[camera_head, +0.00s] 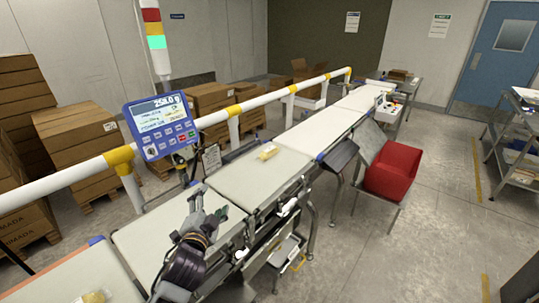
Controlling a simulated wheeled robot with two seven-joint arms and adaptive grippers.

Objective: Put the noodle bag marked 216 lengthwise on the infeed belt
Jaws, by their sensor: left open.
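A small yellow noodle bag (268,152) lies on the belt section beyond my left gripper, near that section's far end. Another yellowish bag (93,297) lies on the nearest belt section (75,278), at the bottom edge and partly cut off. The number on either bag is too small to read. My left gripper (208,203) is open above the middle belt section (140,234), with no bag seen between its fingers. It is apart from both bags. My right gripper is not in view.
A blue display (160,125) reads about 258.0 beside a white and yellow guard rail (65,178). A red bin (390,176) stands right of the line. Brown cartons (80,140) are stacked behind the rail. The middle belt around my gripper is clear.

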